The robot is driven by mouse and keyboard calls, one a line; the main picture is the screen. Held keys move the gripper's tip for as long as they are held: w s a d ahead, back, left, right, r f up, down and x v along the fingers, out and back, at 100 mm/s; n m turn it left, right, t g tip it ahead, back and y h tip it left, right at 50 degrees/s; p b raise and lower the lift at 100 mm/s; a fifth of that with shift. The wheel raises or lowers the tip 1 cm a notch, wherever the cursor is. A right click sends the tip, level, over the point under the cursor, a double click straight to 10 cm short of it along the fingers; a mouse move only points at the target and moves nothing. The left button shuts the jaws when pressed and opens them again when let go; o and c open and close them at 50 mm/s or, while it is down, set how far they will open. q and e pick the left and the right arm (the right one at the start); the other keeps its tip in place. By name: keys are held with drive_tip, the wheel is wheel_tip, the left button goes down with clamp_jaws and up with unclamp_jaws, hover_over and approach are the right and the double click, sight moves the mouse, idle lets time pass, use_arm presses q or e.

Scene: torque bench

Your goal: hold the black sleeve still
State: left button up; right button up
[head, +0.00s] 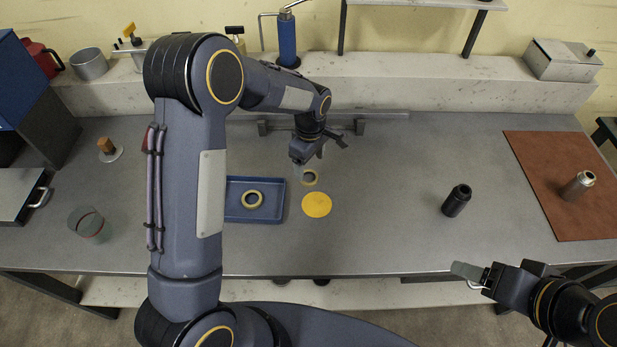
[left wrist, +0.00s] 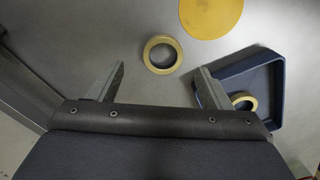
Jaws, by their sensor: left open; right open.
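The black sleeve (head: 457,200) lies tilted or stands leaning on the grey bench, right of the middle, with its open end up; nothing touches it. My right gripper (head: 470,277) is open and empty at the bench's front edge, below the sleeve in the head view and apart from it. My left gripper (head: 318,158) is far to the left of the sleeve, near the back of the bench. In the left wrist view its fingers (left wrist: 155,88) are spread and empty, above a tan ring (left wrist: 161,54). The sleeve is not in the left wrist view.
A blue tray (head: 233,213) holds another tan ring (head: 252,199). A yellow disc (head: 316,204) lies beside it. A brown mat (head: 545,185) with a silver fitting (head: 578,185) is at the right. A glass (head: 88,224) stands at the left. Bench around the sleeve is clear.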

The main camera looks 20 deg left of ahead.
sight(309, 179)
use_arm(q)
wheel_tip(309, 179, down, 5)
drive_tip(key=shift+s+a+r+p, duration=0.1)
drive_tip(key=shift+s+r+p, duration=0.1)
drive_tip(key=shift+p, duration=0.4)
drive_tip(key=c, duration=1.1)
drive_tip(key=shift+c, duration=0.2)
drive_tip(key=shift+r, duration=0.15)
